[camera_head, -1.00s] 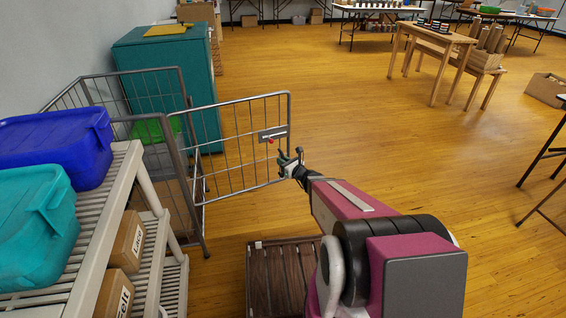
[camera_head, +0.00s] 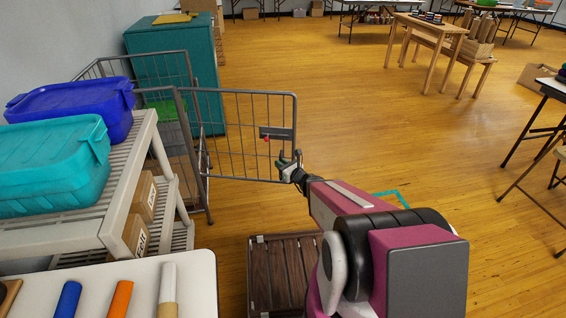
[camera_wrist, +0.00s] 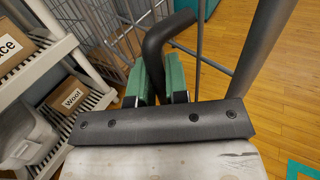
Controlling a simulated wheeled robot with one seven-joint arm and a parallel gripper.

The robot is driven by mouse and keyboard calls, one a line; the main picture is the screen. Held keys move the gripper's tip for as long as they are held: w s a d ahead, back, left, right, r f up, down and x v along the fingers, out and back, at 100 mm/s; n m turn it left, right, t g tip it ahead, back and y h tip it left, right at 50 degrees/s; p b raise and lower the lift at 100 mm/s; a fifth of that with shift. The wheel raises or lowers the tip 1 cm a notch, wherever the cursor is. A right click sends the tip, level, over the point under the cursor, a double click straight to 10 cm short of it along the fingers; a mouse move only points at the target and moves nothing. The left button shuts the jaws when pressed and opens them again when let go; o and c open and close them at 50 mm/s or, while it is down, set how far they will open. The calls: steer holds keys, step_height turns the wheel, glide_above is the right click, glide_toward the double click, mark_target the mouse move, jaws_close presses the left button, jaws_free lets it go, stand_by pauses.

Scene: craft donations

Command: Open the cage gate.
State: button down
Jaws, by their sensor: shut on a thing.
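The wire cage (camera_head: 187,66) stands at the left, in front of a teal cabinet. Its gate (camera_head: 295,125) is swung out to the right from the cage's front post, leaving the front at least partly open. A dark plate with a red spot (camera_head: 277,134) sits on the gate near its free edge. My gripper (camera_head: 290,160) is at the gate's free edge. In the wrist view its green fingers (camera_wrist: 160,78) are shut on a dark bent handle (camera_wrist: 157,45) beside the gate's edge post (camera_wrist: 262,45).
A shelf rack (camera_head: 140,140) with blue (camera_head: 75,105) and teal (camera_head: 55,165) bins stands close at left. A white table (camera_head: 200,290) is at front left. A brown slatted pallet (camera_head: 285,275) lies below my arm. The floor right of the gate is clear.

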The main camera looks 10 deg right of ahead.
steer(key=shift+s+a, duration=0.15)
steer(key=shift+a, duration=0.05)
steer(key=c, duration=1.1)
jaws_free()
steer(key=shift+c, duration=0.2)
steer(key=shift+d, duration=0.1)
steer(key=v, duration=1)
steer(key=shift+s+d, duration=0.15)
steer(key=shift+s, duration=0.15)
